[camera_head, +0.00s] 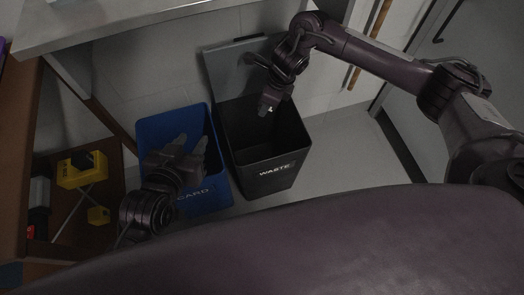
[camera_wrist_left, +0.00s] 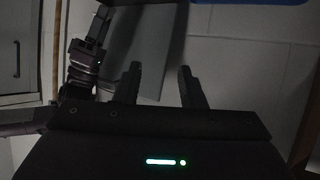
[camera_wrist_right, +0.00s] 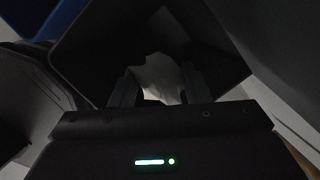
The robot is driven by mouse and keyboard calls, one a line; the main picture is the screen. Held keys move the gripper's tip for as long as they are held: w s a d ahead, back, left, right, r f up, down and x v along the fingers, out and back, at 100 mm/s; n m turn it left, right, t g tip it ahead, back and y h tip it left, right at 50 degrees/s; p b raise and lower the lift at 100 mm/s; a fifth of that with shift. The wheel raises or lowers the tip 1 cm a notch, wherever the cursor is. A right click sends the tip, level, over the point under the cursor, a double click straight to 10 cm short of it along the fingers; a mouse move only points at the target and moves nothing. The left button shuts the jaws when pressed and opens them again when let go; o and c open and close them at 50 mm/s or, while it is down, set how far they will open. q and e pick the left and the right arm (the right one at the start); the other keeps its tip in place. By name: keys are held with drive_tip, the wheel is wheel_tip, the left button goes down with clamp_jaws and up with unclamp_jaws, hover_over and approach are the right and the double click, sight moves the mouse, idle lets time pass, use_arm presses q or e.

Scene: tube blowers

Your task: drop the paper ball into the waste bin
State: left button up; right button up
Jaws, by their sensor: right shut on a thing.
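The black waste bin (camera_head: 262,180), labelled WASTE, stands on the floor with its grey lid (camera_head: 228,72) raised behind it. My right gripper (camera_head: 267,107) is over the bin's opening and shut on the crumpled white paper ball (camera_wrist_right: 159,76). In the head view only a small pale bit of the ball shows at the fingertips. In the right wrist view the ball sits between the fingers, with the dark bin walls (camera_wrist_right: 85,55) around it. My left gripper (camera_head: 190,148) is open and empty, in front of the blue bin; its fingers also show apart in the left wrist view (camera_wrist_left: 160,84).
A blue bin (camera_head: 172,125) with a partly hidden CARD label stands left of the waste bin. A brown shelf (camera_head: 112,190) with yellow items (camera_head: 82,169) is at the left. A pale tabletop (camera_head: 110,22) overhangs at upper left. Floor (camera_head: 345,150) right of the bin is clear.

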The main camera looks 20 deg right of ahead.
use_arm(q)
drive_tip(key=shift+w+d+r+t+h, duration=0.1)
drive_tip(key=shift+w+r+t, duration=0.25)
drive_tip(key=shift+r, duration=0.25)
drive_tip(key=shift+w+r+t+h, duration=0.1)
drive_tip(key=shift+w+r+t, duration=0.2)
drive_tip(key=shift+r, duration=0.3)
drive_tip(key=shift+w+d+r+t+h, duration=0.1)
drive_tip(key=shift+w+r+t, duration=0.2)
drive_tip(key=shift+r, duration=0.3)
use_arm(e)
drive_tip(key=shift+f, duration=0.35)
use_arm(q)
drive_tip(key=shift+s, duration=0.1)
use_arm(e)
drive_tip(key=o, duration=1)
